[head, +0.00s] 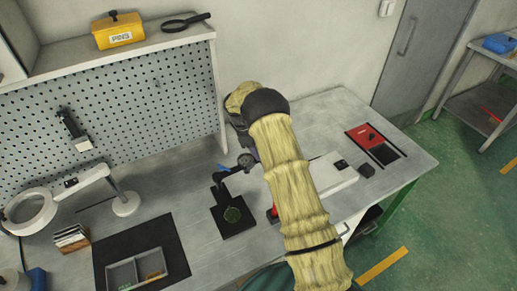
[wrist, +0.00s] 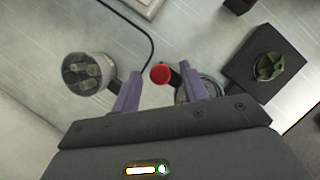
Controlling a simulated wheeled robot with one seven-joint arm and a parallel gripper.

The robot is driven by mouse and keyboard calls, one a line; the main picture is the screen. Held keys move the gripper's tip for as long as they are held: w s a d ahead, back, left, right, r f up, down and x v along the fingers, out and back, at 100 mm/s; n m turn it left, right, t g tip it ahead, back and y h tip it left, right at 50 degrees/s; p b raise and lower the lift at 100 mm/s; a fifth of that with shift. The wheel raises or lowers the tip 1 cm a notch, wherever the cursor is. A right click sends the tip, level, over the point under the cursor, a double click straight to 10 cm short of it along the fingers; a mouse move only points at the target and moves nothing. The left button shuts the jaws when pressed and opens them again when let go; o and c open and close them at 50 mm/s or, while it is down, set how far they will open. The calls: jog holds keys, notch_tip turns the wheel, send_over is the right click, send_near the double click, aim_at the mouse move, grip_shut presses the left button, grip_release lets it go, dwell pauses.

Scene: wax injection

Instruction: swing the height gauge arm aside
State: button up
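The height gauge in the head view has a flat black base (head: 237,226) with a small green piece (head: 232,214) on it. Its dark arm (head: 231,171) reaches from an upright post toward a round dial (head: 246,161). In the wrist view the green piece (wrist: 268,66) lies on the black base (wrist: 237,72). A red knob (wrist: 160,73) shows between the purple fingers of my gripper (wrist: 160,72), with the dial (wrist: 186,94) partly behind the right finger. The fingers are apart; I see no clear contact with the knob. In the head view my arm hides the gripper's fingertips.
A grey round holder (wrist: 88,72) stands left of the fingers. A white box (head: 330,172) and a red-and-black tray (head: 374,144) are at the right of the bench. A magnifier lamp (head: 30,211) and compartment tray (head: 137,270) are at the left. The pegboard (head: 120,120) rises behind.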

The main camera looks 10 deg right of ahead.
jog(key=shift+r, duration=0.1)
jog(key=b+v, duration=0.2)
jog(key=v, duration=1.5)
jog(key=shift+w+a, duration=0.15)
jog(key=shift+a, duration=0.05)
jog(key=shift+r, duration=0.1)
jog(key=s+d+m+t+y, duration=0.2)
jog(key=s+m, duration=0.4)
jog(key=s, duration=1)
jog(key=s+d+f+m+t+y, duration=0.1)
jog(key=s+m, duration=0.5)
jog(key=s, duration=1.1)
jog(key=shift+s+d+f+t+y, duration=0.3)
jog(key=shift+d+t+y, duration=0.1)
jog(key=shift+d+t, duration=0.45)
